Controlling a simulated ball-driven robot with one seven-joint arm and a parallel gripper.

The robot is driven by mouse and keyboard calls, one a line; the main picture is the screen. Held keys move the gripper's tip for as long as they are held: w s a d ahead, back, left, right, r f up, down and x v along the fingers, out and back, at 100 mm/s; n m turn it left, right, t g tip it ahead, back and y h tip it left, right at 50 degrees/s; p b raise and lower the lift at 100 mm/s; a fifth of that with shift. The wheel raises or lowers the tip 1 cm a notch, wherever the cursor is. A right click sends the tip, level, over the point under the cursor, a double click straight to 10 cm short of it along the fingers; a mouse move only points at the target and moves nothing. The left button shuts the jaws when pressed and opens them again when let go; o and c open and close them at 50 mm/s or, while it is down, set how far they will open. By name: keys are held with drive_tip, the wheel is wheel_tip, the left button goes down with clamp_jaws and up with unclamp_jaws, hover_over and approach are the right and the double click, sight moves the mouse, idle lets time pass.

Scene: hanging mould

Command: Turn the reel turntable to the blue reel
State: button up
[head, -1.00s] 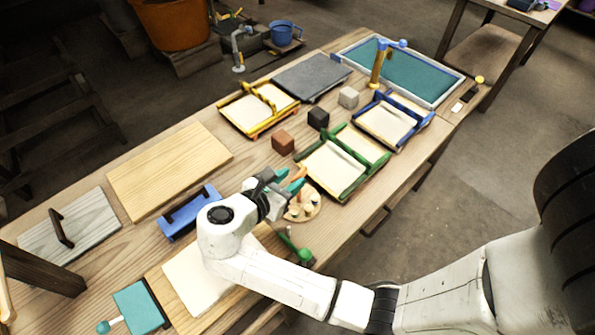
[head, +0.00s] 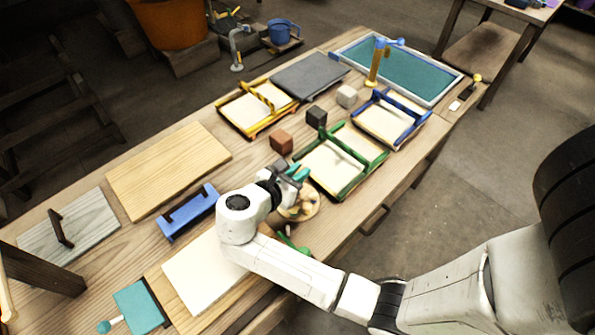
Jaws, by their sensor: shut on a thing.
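The reel turntable (head: 309,207) is a small round wooden disc near the table's front edge, just left of the green frame. My gripper (head: 298,174), with teal fingers, is low over the far left part of the disc and hides much of it. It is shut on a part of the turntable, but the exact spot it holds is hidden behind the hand. A blue reel cannot be made out; the small parts on the disc are too covered and small to tell apart.
A green frame (head: 366,179) stands right of the turntable. A brown cube (head: 281,141) and a black cube (head: 316,117) lie behind. A blue holder (head: 187,212) is to the left. A green-handled tool (head: 290,243), partly hidden by my arm, lies in front.

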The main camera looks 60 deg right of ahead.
clamp_jaws()
